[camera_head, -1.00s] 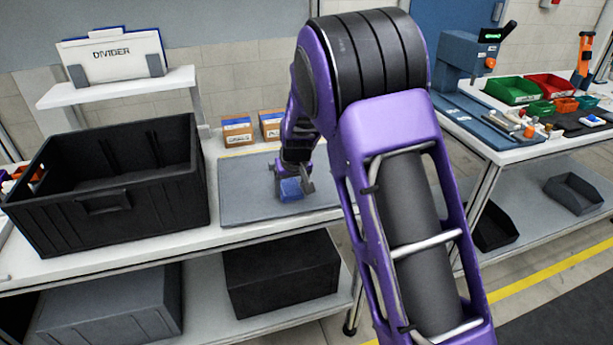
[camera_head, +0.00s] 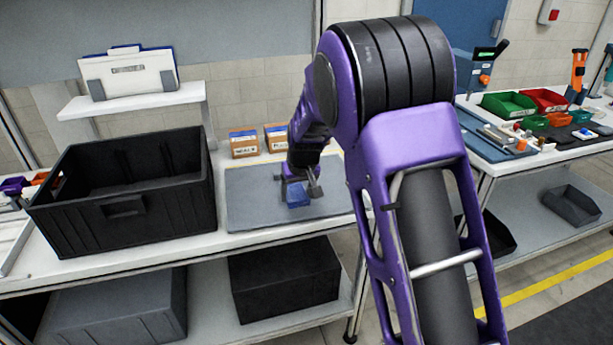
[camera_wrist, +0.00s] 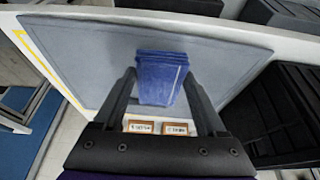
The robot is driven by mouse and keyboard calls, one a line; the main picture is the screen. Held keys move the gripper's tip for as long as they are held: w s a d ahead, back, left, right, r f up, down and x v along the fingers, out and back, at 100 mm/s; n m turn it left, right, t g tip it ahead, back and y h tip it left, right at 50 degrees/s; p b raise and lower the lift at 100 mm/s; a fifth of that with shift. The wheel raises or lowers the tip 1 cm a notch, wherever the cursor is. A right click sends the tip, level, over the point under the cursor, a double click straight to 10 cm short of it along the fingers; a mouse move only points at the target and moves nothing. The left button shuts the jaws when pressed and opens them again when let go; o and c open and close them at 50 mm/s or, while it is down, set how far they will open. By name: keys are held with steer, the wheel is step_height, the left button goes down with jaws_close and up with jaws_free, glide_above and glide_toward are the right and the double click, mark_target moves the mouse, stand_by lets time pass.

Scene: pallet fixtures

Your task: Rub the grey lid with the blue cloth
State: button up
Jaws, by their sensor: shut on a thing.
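The grey lid (camera_head: 255,212) lies flat on the white bench, to the right of the black crate in the head view. It also fills much of the wrist view (camera_wrist: 85,70). The blue cloth (camera_head: 297,194) is a folded block at my gripper, over the middle of the lid. My gripper (camera_head: 300,187) is shut on the cloth (camera_wrist: 160,78), which shows between its two fingers in the wrist view. The cloth appears to be on or just above the lid; I cannot tell whether it touches. My arm hides the lid's right end in the head view.
A large black crate (camera_head: 122,215) stands left of the lid. Two small cardboard boxes (camera_head: 243,144) stand behind it. A shelf (camera_head: 135,101) at the back left holds a white clipboard-like board (camera_head: 128,77). A second bench with coloured bins (camera_head: 508,104) is at the right.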

steer(key=shift+r+p, duration=0.75)
steer(key=shift+r, duration=0.9)
